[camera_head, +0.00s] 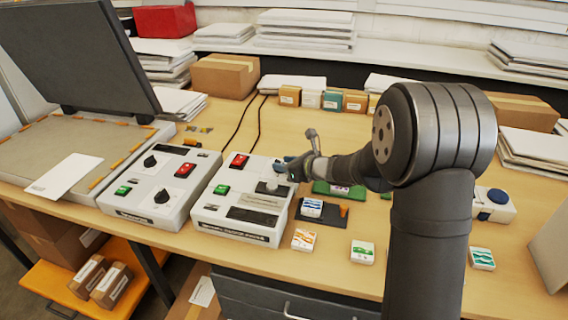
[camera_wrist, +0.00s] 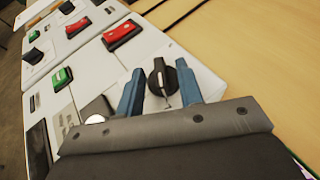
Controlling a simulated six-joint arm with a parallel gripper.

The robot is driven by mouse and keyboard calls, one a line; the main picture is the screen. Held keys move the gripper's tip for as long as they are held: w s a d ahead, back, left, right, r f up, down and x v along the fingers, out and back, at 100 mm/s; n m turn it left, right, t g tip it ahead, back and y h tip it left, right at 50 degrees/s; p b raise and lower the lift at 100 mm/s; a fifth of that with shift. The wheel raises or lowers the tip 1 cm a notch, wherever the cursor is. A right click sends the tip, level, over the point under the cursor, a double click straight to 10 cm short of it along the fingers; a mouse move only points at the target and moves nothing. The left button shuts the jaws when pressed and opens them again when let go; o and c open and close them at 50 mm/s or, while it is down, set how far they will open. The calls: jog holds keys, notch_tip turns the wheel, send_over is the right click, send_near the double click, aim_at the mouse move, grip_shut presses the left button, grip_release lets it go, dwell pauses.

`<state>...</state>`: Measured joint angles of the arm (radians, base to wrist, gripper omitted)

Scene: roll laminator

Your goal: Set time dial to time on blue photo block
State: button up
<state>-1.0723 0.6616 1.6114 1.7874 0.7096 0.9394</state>
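The black dial (camera_wrist: 159,80) with a white pointer mark is on the light grey control box (camera_head: 240,219). In the wrist view it shows between the two blue fingertips of my gripper (camera_wrist: 160,88), with gaps on both sides. My gripper (camera_head: 283,166) is open at the far right part of that box and hides the dial in the head view. I cannot tell whether the fingertips reach down around the dial. The blue photo block (camera_head: 312,208) sits on a dark stand (camera_head: 336,214) right of the box. Its printed time is too small to read.
The box also has a red switch (camera_head: 239,160), a green switch (camera_head: 221,189) and a pale knob (camera_head: 270,188). A second control box (camera_head: 140,204) with two black dials stands left. Orange (camera_head: 303,240), green (camera_head: 362,253) and teal (camera_head: 482,259) blocks lie along the front.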

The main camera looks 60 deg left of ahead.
jog(key=shift+s+a+f, duration=0.1)
jog(key=shift+a, duration=0.2)
grip_shut()
jog(key=shift+g, duration=0.3)
jog(key=n+g+h, duration=0.1)
jog(key=n, duration=0.1)
jog(key=n+g+h, duration=0.1)
jog(key=g, duration=0.1)
jog(key=n+g+h, duration=0.1)
jog(key=n+g, duration=0.1)
jog(key=shift+w+a+f+n, duration=0.1)
jog(key=shift+w+a+n, duration=0.1)
jog(key=shift+w+n, duration=0.15)
jog(key=n+g+h, duration=0.2)
jog(key=n+h, duration=0.1)
jog(key=shift+w+a+g, duration=0.15)
jog(key=shift+g, duration=0.15)
jog(key=shift+a+n+g+h, duration=0.15)
jog(key=shift+n+g+h, duration=0.45)
jog(key=shift+n+h, duration=0.9)
